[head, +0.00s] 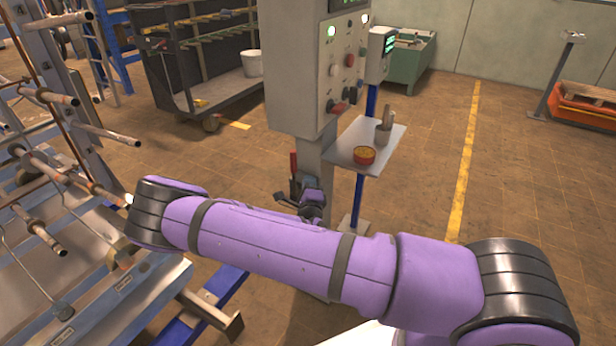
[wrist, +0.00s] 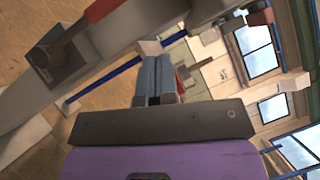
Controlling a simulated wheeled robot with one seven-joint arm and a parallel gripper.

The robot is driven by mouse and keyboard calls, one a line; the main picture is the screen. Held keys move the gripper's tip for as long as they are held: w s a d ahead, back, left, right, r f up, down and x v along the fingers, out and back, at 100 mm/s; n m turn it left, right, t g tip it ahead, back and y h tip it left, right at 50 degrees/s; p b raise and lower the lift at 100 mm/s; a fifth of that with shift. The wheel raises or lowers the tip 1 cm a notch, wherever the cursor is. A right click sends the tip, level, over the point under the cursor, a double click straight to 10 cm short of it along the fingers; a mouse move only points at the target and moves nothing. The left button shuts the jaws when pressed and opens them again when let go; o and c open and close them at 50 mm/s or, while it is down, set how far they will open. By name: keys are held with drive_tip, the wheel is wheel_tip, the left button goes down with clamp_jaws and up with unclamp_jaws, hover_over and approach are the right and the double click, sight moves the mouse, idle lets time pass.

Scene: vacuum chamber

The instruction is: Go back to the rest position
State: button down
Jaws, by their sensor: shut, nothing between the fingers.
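My gripper shows in the wrist view (wrist: 156,66) with its grey fingers together and nothing between them. In the head view, my purple arm crosses the lower part of the picture from right to left. A small purple and dark part, which looks like my wrist, shows beyond the arm beside the control post. The arm hides most of what lies below it. In the wrist view, a red-handled lever (wrist: 92,18) on a dark base is left of the fingers, apart from them.
A grey control cabinet (head: 296,70) on a post stands just beyond my arm. A metal rack with rods (head: 75,190) crowds the left. The floor at right is mostly clear.

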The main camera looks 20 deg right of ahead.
drive_tip(key=shift+s+a, duration=0.1)
drive_tip(key=shift+s, duration=0.15)
idle(0.3)
drive_tip(key=s+d+r+m+g+h, duration=0.2)
drive_tip(key=s+d+r+m+g, duration=0.35)
drive_tip(key=m, duration=0.45)
drive_tip(key=s+d+r+m+g+h, duration=0.2)
drive_tip(key=s+r+m+g, duration=0.2)
drive_tip(key=r+m+g, duration=0.45)
drive_tip(key=s+d+r+m+g+h, duration=0.25)
drive_tip(key=s+r+m+g, duration=0.25)
drive_tip(key=r+m, duration=0.5)
drive_tip(key=s+a+r+m+t+y, duration=0.2)
drive_tip(key=s+a+r+m+y, duration=0.2)
drive_tip(key=s+r+m+y, duration=0.3)
drive_tip(key=s+a+r+m+t+y, duration=0.3)
drive_tip(key=s+a+r+m+y, duration=0.2)
drive_tip(key=s+r+m, duration=0.5)
drive_tip(key=s+m+y, duration=0.1)
drive_tip(key=s, duration=0.4)
drive_tip(key=shift+r+t+y, duration=0.15)
drive_tip(key=shift+t+y, duration=0.15)
drive_tip(key=shift+y, duration=0.05)
drive_tip(key=shift+a, duration=0.1)
